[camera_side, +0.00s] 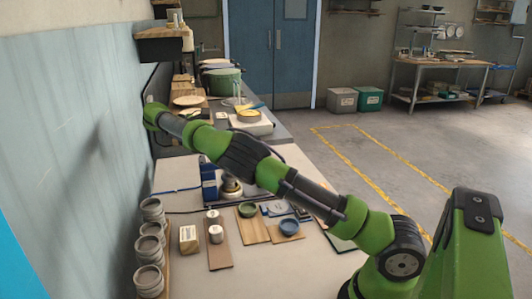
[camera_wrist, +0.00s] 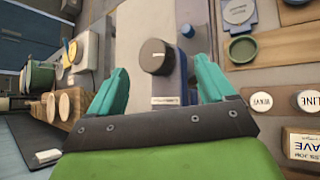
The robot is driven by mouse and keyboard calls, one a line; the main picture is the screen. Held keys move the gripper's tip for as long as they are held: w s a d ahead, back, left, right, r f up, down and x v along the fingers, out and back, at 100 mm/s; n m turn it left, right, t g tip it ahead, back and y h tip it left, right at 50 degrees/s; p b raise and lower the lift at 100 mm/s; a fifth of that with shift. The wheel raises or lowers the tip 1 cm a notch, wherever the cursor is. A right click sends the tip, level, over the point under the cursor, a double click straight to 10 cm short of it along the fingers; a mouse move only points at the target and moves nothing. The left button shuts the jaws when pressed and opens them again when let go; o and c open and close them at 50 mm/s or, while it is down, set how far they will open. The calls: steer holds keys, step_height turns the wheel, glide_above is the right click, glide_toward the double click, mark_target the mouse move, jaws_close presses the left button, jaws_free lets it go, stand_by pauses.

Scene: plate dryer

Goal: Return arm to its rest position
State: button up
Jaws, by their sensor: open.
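My green arm crosses the side view above the workbench (camera_side: 300,270); I cannot make out the fingers there. In the wrist view my gripper (camera_wrist: 160,66) shows two teal fingers, spread apart with nothing held between them. Beyond and between them, a dark-topped round item (camera_wrist: 157,55) stands on the bench, and I cannot tell its distance from the fingertips. A blue upright device (camera_side: 208,181) stands under the arm in the side view, with a round item (camera_side: 231,189) beside it.
A green bowl (camera_side: 248,210) and a blue bowl (camera_side: 290,227) sit on boards. Small white jars (camera_side: 216,234) and a cream box (camera_side: 188,239) stand nearby. Stacked cups (camera_side: 150,248) line the left wall. A green pot (camera_side: 222,81) stands at the back. Floor at right is clear.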

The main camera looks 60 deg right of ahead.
steer(key=s+m+t+y, duration=0.3)
steer(key=s+m+y, duration=0.4)
steer(key=s, duration=0.2)
steer(key=s+a+r+m+t+y, duration=0.2)
steer(key=s+a+t, duration=0.1)
steer(key=s+a, duration=0.6)
steer(key=s+a+r+m+t+y, duration=0.2)
steer(key=s+a+m+t+y, duration=0.1)
steer(key=s+a, duration=0.7)
steer(key=shift+s+a+t, duration=0.15)
steer(key=shift+s+t, duration=0.35)
steer(key=shift+s, duration=0.75)
